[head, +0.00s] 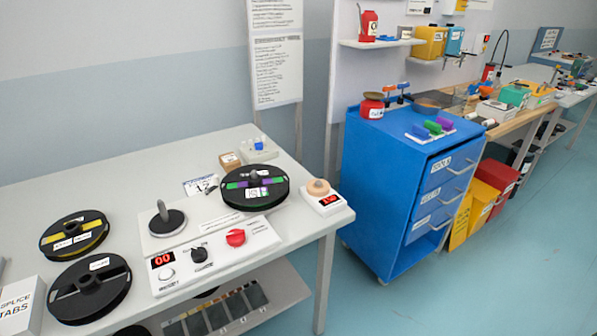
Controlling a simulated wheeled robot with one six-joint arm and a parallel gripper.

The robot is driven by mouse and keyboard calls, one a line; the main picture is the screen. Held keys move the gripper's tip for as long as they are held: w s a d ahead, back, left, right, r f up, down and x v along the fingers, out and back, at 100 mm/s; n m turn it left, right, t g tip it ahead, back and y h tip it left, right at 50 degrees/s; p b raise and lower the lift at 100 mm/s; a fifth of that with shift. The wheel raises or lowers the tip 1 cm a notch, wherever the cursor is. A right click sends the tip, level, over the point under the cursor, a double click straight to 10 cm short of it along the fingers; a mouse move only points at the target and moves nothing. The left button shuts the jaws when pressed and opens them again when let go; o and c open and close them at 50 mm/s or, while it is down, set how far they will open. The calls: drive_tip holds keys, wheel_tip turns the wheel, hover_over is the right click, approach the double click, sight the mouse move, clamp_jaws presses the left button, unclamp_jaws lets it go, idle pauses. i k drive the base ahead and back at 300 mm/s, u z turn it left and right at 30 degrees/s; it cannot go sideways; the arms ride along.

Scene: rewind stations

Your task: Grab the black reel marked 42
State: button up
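Three black reels are in the head view, on the white table at left. One black reel with a yellow band (74,235) lies at the far left, with white labels on it. A plainer black reel (89,289) lies just in front of it, with a small white label near its back rim. A third black reel with purple and green segments (240,199) sits at the right of the rewind station. I cannot read a 42 on any label; the writing is too small. My gripper is not in view.
The rewind station (218,257) has an empty-looking spindle plate (166,222), knobs and a red display. A splice tabs box (20,306) stands at the left front. A blue drawer cabinet (383,188) stands right of the table (130,163), with floor between. The table's back left is clear.

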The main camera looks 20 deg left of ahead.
sight(240, 192)
drive_tip(key=u, duration=0.05)
drive_tip(key=i, duration=0.75)
drive_tip(key=u, duration=0.65)
drive_tip(key=i, duration=0.5)
drive_tip(key=u, duration=0.5)
